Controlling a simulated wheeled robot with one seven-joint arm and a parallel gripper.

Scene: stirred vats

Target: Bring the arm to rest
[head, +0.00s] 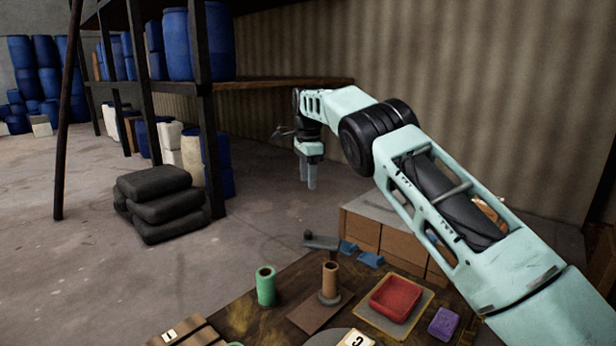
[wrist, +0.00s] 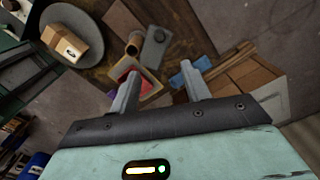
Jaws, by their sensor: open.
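My arm reaches out from the lower right of the head view, over the far side of the table. My gripper (head: 308,185) hangs at its end with the fingers pointing down, beyond the table's far edge and above floor level. In the wrist view my gripper (wrist: 160,85) shows its two fingers well apart with nothing held between them. The fingers appear clear of the table things behind them.
The wooden table (head: 240,318) holds a green cylinder (head: 265,286), an orange-brown cylinder (head: 330,280), a red tray (head: 395,298) and a purple block (head: 443,322). Cardboard boxes (head: 395,243) stand beyond. Dark sacks (head: 160,205) and shelving (head: 205,110) stand left; open floor lies between.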

